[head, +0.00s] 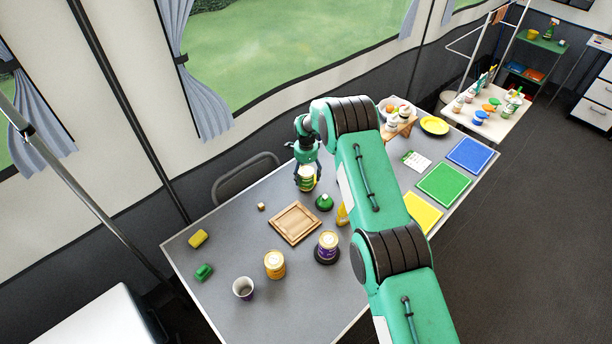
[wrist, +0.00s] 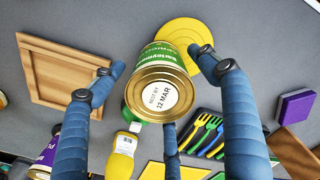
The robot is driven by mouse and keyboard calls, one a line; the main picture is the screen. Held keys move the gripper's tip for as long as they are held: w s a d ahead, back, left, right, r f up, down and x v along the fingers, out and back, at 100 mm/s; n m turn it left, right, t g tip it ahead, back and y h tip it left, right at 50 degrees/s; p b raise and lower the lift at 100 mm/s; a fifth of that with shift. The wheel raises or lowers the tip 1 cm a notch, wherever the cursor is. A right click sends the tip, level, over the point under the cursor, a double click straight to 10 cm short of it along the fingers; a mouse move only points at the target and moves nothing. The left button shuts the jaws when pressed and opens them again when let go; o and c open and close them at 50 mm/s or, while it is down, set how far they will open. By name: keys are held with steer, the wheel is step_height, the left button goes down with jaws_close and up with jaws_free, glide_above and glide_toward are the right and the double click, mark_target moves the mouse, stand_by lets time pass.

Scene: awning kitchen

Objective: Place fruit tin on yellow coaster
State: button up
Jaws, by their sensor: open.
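A tin with a green and cream label (wrist: 165,52) and a gold end marked 12 MAR is between the spread fingers of my gripper (wrist: 157,65). I cannot confirm from the label that it is the fruit tin. The yellow coaster (wrist: 203,33), a flat disc, shows behind the tin's far end in the wrist view; the tin overlaps it there, and whether it rests on it is unclear. In the head view my gripper (head: 306,164) is open above the same tin (head: 305,183) at the table's window side.
A wooden tray (head: 275,228), a green item (head: 324,202), a purple tin (head: 328,242) on a dark coaster and an orange tin (head: 275,265) stand nearby.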

steer(key=shift+r, duration=6)
